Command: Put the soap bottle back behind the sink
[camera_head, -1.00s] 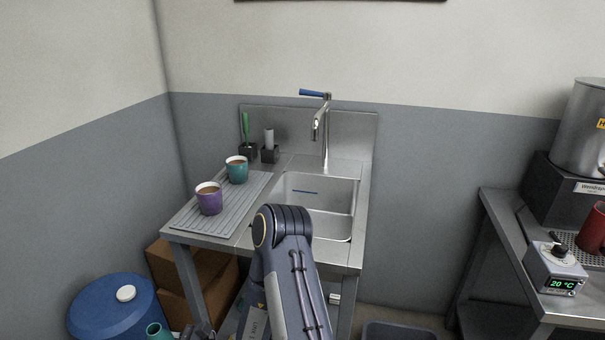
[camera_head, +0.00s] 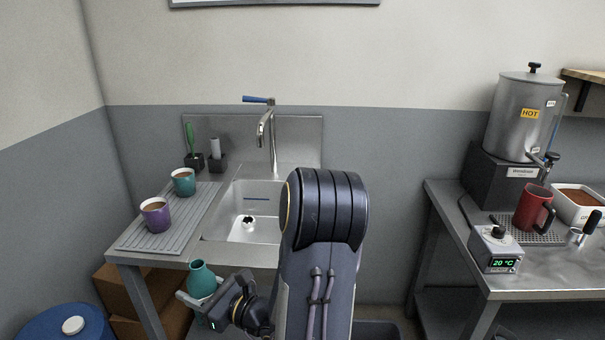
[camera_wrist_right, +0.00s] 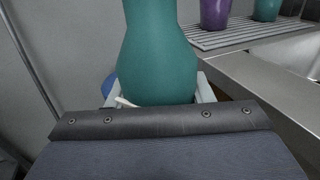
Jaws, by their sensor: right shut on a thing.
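The teal soap bottle (camera_head: 201,279) is held in my right gripper (camera_head: 199,300), in front of the sink stand's front left edge. It tilts slightly in the head view. In the right wrist view the bottle (camera_wrist_right: 157,60) stands between the pale fingers of the gripper (camera_wrist_right: 157,98), which are shut on it; its top is cut off by the frame. The steel sink (camera_head: 222,226) has its tap (camera_head: 273,140) at the back. The ledge behind the basin is partly visible. My left gripper is not in view.
A purple mug (camera_head: 155,217) and a teal mug (camera_head: 183,184) stand on the ribbed drainboard (camera_head: 140,240). Two dark holders, one with a green-handled brush (camera_head: 191,140), stand at the back left. A small white-and-black item (camera_head: 247,222) lies in the basin. A counter with a red mug (camera_head: 532,209) is right.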

